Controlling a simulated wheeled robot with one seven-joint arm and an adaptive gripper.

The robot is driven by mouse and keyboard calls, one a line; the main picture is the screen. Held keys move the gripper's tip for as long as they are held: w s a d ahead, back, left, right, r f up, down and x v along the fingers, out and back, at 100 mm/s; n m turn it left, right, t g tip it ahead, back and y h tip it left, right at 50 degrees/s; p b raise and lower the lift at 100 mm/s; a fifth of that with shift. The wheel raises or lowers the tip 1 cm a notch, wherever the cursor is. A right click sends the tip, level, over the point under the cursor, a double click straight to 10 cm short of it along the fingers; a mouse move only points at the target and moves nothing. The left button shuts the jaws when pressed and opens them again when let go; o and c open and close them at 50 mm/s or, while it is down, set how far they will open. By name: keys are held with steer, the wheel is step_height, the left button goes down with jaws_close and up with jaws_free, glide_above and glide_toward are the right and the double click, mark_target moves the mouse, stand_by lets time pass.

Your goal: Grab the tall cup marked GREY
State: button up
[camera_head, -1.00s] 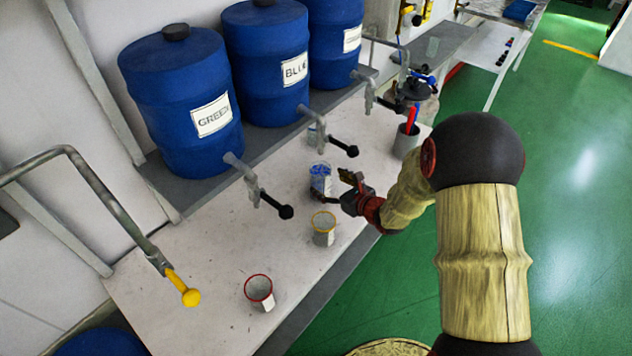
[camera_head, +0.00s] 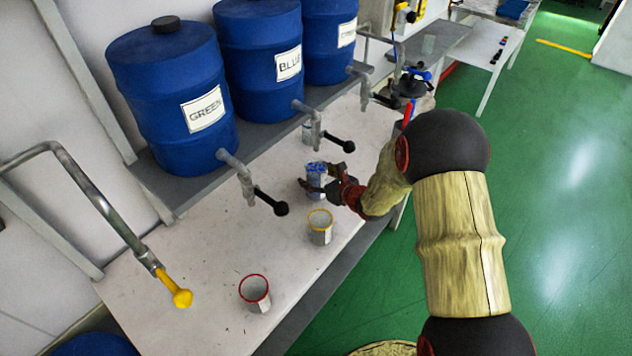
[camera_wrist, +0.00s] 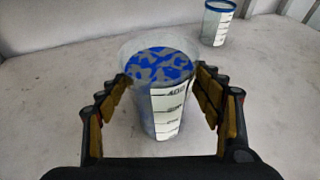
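A tall clear cup (camera_wrist: 158,98) with blue and grey patches at its top and a white scale label stands upright in the wrist view. I cannot read the word GREY on it. The same cup shows in the head view (camera_head: 316,180), mid-bench. My gripper (camera_wrist: 162,82) is open, with one finger on each side of this cup. The fingertips are close to its wall; I cannot tell whether they touch. In the head view my gripper (camera_head: 322,186) reaches the cup from the right, partly covering it.
A yellow-rimmed cup (camera_head: 320,228) and a red-rimmed cup (camera_head: 254,293) stand nearer on the white bench (camera_head: 190,290). A blue-rimmed cup (camera_wrist: 216,22) stands behind. Blue barrels (camera_head: 175,100) with taps stand on a shelf; a black tap handle (camera_head: 342,145) juts out near my gripper.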

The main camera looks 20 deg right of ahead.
steer(key=c, duration=1.4)
steer(key=shift+r, duration=0.1)
steer(key=shift+c, duration=1)
steer(key=shift+w+d+r, duration=0.1)
steer(key=shift+r, duration=0.05)
